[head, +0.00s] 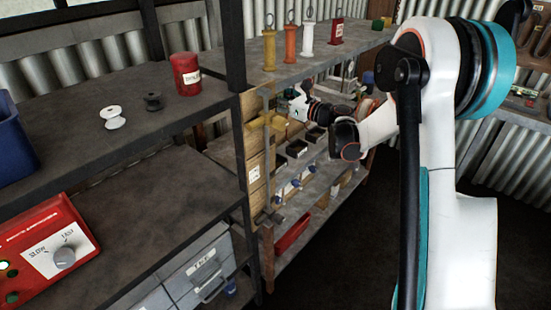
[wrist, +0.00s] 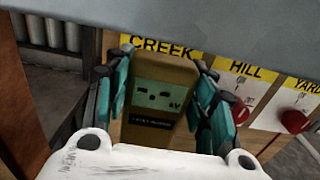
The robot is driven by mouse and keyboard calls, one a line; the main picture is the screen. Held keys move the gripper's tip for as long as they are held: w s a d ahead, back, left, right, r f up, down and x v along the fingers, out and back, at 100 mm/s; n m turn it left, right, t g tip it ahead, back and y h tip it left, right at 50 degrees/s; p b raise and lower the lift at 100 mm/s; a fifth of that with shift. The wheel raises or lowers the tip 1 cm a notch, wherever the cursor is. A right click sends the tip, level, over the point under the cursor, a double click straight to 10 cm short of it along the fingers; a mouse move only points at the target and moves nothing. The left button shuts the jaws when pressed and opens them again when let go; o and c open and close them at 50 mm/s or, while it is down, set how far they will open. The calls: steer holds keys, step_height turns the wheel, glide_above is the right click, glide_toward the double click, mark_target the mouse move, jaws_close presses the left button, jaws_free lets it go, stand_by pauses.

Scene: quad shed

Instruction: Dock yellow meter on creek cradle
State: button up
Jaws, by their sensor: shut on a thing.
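The yellow meter (wrist: 160,72), dull olive-yellow with a grey-green display, is upright and slightly tilted in the wrist view. My gripper (wrist: 165,90) is shut on it, with teal fingers on both its left and right sides. A yellow CREEK label (wrist: 185,58) shows directly behind the meter's top, partly covered. The creek cradle itself is hidden behind the meter, so I cannot tell whether the meter touches it. In the head view my gripper (head: 295,100) reaches in under the upper shelf, and the meter cannot be made out clearly.
The HILL panel (wrist: 245,85) and YARD panel (wrist: 300,105), each with a red knob, stand right of CREEK. A grey shelf edge (wrist: 220,22) runs close above the meter. Small dark bins (head: 297,148) sit below my gripper.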

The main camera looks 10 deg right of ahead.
step_height(320, 180, down, 19)
steer(key=b, duration=0.6)
steer(key=shift+f, duration=0.15)
steer(key=o, duration=1.2)
steer(key=shift+r, duration=0.2)
steer(key=p+v, duration=0.2)
steer(key=v, duration=1)
steer(key=shift+p, duration=0.35)
